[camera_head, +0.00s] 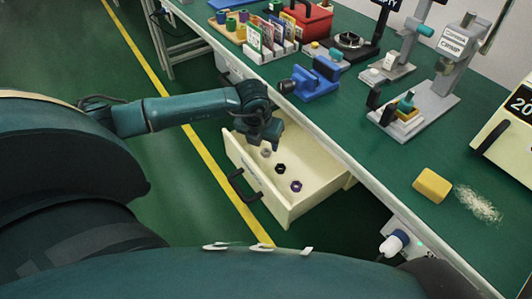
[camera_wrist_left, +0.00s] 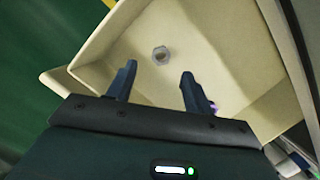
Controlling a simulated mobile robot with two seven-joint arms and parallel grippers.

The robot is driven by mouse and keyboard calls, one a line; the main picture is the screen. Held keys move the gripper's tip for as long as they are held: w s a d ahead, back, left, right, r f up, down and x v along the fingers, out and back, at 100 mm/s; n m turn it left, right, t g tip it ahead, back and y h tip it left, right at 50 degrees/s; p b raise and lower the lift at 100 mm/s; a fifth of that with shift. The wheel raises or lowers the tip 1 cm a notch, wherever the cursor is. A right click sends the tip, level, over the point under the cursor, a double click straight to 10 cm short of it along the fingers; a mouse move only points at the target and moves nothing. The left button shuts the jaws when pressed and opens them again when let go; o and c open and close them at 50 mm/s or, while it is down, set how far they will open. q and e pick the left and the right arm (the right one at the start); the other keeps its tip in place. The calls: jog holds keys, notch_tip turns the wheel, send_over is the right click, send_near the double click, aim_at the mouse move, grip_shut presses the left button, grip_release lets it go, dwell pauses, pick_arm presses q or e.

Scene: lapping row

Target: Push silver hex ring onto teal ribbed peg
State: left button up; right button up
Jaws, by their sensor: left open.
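The silver hex ring (camera_head: 265,152) lies on the floor of the open cream drawer (camera_head: 301,207), at its left end in the head view. In the left wrist view the ring (camera_wrist_left: 161,55) lies ahead of my open left fingers (camera_wrist_left: 158,72), roughly in line with the gap between them. My left gripper (camera_head: 264,139) is over the drawer, with nothing between its fingers. A small teal upright piece (camera_head: 405,102), perhaps the teal ribbed peg, stands in a yellow block under a grey press on the bench; its ribs are too small to tell. My right gripper is not in view.
A black ring (camera_head: 280,169) and a purple ring (camera_head: 296,186) also lie in the drawer. The drawer's walls surround the rings. On the green bench are a blue vise (camera_head: 316,82), a grey press (camera_head: 440,80) and a yellow sponge-like block (camera_head: 432,185).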

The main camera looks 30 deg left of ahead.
aim_at(265, 156)
pick_arm(q)
jog(key=x, duration=0.5)
jog(key=shift+b, duration=0.4)
jog(key=shift+d+r, duration=0.1)
jog(key=c, duration=1.1)
